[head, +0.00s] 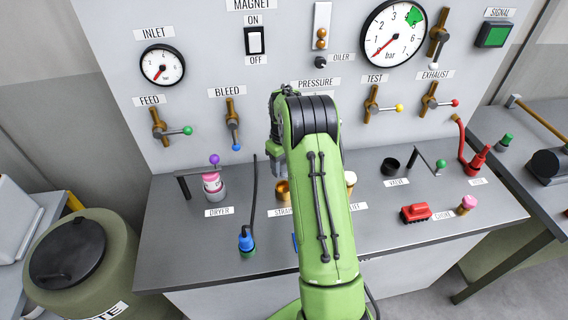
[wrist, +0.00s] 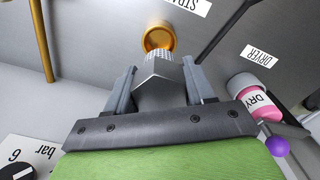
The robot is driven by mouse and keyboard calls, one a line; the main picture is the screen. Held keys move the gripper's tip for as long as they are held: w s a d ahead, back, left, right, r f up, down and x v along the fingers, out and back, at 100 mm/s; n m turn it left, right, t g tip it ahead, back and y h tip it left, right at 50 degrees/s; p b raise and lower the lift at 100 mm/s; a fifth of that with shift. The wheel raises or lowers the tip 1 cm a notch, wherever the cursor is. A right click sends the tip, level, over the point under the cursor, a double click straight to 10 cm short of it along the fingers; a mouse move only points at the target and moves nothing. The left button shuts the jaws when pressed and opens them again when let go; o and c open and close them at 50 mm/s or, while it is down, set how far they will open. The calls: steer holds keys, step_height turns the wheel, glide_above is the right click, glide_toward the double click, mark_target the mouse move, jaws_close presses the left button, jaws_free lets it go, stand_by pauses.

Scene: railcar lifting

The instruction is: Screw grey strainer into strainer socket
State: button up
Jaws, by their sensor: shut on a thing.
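The grey strainer (wrist: 160,82) has a hexagonal body and a perforated mesh end. My gripper (wrist: 158,74) is shut on it, with one finger on each side, in the wrist view. The strainer socket (wrist: 157,37) is a brass-coloured ring on the bench, straight ahead of the mesh end. The mesh end overlaps the near rim of the socket in the picture; I cannot tell whether it has entered. In the head view the socket (head: 282,190) shows beside my arm, above a partly covered STRAINER label. My arm hides the strainer and most of the gripper there.
The pink dryer cartridge (head: 213,186) stands in its holder to the left, under a purple-knobbed bracket. A blue connector (head: 246,240) with a black hose lies in front. The red block (head: 416,213) and black valve ring (head: 390,166) are to the right. The gauge panel rises behind.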

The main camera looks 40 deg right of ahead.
mark_target(284, 175)
steer(key=shift+f+b, duration=1.6)
steer(key=shift+f, duration=1)
steer(key=shift+f+b, duration=0.85)
steer(key=shift+f, duration=0.35)
steer(key=o, duration=1.3)
step_height(284, 175, up, 16)
steer(key=shift+f+p, duration=0.1)
steer(key=shift+p, duration=0.65)
steer(key=shift+c, duration=0.3)
